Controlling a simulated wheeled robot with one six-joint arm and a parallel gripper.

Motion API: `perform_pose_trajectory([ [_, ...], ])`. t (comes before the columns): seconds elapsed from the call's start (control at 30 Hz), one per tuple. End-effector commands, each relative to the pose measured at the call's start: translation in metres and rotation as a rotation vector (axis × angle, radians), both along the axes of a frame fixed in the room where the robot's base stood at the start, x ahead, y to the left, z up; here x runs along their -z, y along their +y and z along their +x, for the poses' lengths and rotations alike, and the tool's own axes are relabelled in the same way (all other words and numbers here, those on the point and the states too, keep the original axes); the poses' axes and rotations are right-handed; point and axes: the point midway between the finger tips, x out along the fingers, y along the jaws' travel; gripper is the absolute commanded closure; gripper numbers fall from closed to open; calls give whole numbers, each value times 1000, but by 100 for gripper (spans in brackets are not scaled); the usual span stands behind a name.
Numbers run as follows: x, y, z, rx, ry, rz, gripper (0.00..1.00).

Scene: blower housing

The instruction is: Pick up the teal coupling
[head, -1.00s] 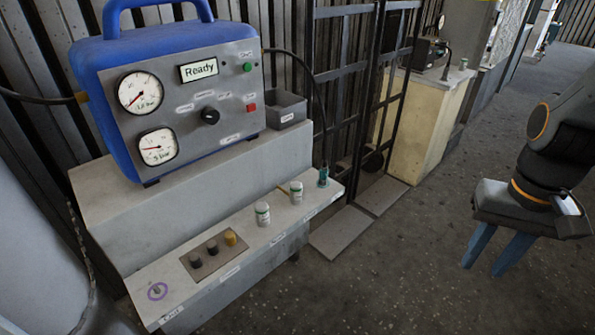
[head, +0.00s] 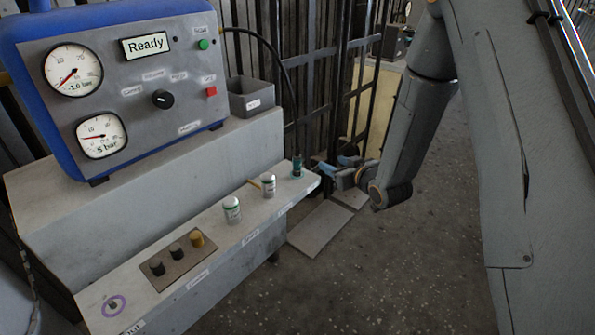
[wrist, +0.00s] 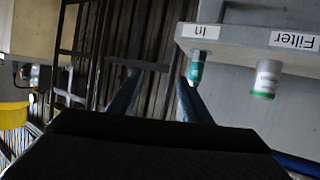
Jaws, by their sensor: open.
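My gripper (head: 335,163) has blue fingers, is open and empty, and hangs just right of the ledge end. In the wrist view my gripper (wrist: 158,77) has its two fingers spread, with the coupling to the right of the gap rather than between them. I cannot tell whether the right finger touches it.
A plate (head: 171,277) with two dark caps and a yellow one lies farther left. The blue pump unit (head: 34,110) and a grey bin (head: 252,98) stand behind. Black bars (head: 335,70) rise behind my gripper.

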Motion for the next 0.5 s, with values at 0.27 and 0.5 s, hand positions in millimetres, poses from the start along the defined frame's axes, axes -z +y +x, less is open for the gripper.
perform_pose_trajectory([
  [0.27,29,62,-5,-162,-224,191,55],
  [0.5,29,78,-1,-192,-272,237,55],
])
